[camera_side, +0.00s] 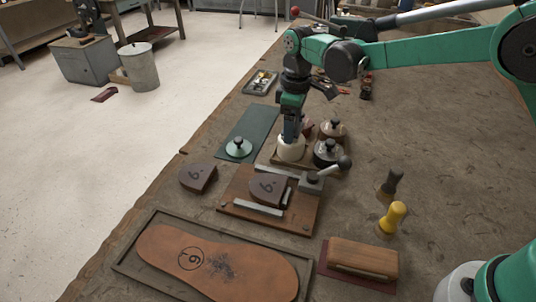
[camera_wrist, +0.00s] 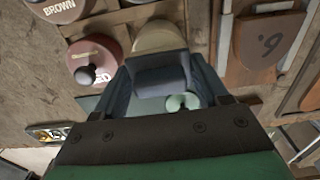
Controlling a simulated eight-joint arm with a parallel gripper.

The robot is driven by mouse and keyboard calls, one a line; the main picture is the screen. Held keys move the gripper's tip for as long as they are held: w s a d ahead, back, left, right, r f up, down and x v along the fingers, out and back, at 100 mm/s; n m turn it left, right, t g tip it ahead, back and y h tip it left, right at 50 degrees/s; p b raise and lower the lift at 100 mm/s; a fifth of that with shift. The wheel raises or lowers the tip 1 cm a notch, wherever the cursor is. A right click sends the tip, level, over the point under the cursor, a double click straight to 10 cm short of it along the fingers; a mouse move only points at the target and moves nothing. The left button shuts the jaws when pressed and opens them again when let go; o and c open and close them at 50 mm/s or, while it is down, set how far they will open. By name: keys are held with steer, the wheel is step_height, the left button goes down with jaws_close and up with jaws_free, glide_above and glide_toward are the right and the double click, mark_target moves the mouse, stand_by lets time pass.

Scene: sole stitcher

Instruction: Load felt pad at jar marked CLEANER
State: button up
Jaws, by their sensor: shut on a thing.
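My gripper (camera_side: 291,134) points down at a cream-white jar (camera_side: 291,149) in the wooden jar tray. It is shut on a dark blue-grey block (camera_wrist: 160,82), apparently the felt pad. The pad's lower end is at or just above the jar's mouth; contact cannot be told. The cream jar also shows beyond the fingers in the wrist view (camera_wrist: 158,37). No CLEANER lettering is readable. A mint-green knobbed lid (camera_side: 239,148) lies on the green mat (camera_side: 250,127), left of the jar.
Lidded jars stand close by: a black-lidded one (camera_side: 328,153), a brown one (camera_side: 333,129) and a red one (camera_wrist: 95,58). In front are a clamp board (camera_side: 238,200) with a block marked 6, a leather sole (camera_side: 215,262), a brush (camera_side: 362,257) and a yellow-handled tool (camera_side: 392,217).

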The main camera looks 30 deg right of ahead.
steer(key=shift+f, duration=0.45)
stand_by(1.1)
steer(key=shift+r, duration=3.55)
